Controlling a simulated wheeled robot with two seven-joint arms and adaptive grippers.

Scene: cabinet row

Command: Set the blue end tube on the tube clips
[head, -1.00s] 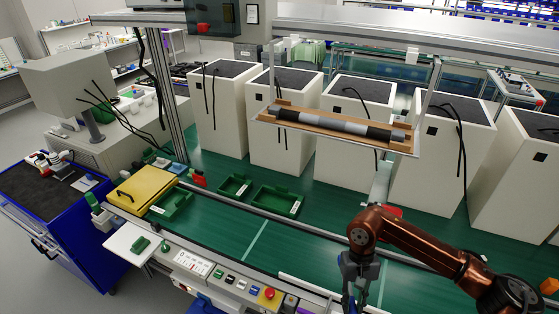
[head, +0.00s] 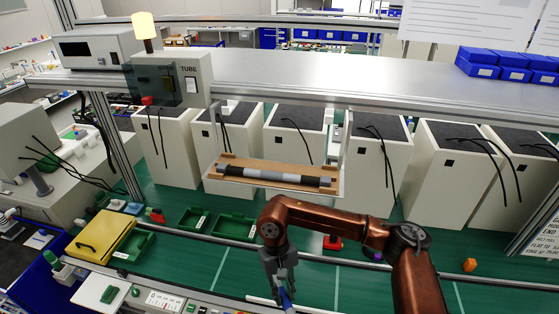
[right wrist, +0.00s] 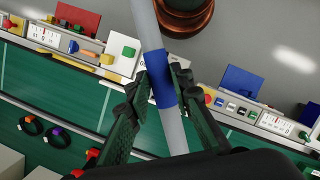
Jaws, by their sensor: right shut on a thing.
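My right gripper (head: 281,288) is low in the middle of the head view, over the front edge of the green bench. It is shut on the blue end tube (head: 287,299), of which only a short blue piece shows there. In the right wrist view the gripper's fingers (right wrist: 155,82) clasp the blue band (right wrist: 162,88) of a long pale grey tube. A hanging shelf (head: 214,187) bears a wooden board with a black, white and grey banded tube (head: 275,177) lying along it. I cannot make out the tube clips clearly. My left gripper is not in view.
Tall white cabinets (head: 380,160) with black cables stand behind the shelf. Green trays (head: 231,227) and a yellow case (head: 100,236) are at the left. A red block (head: 332,243) and an orange block (head: 470,265) lie on the bench. A metal beam (head: 310,83) crosses above.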

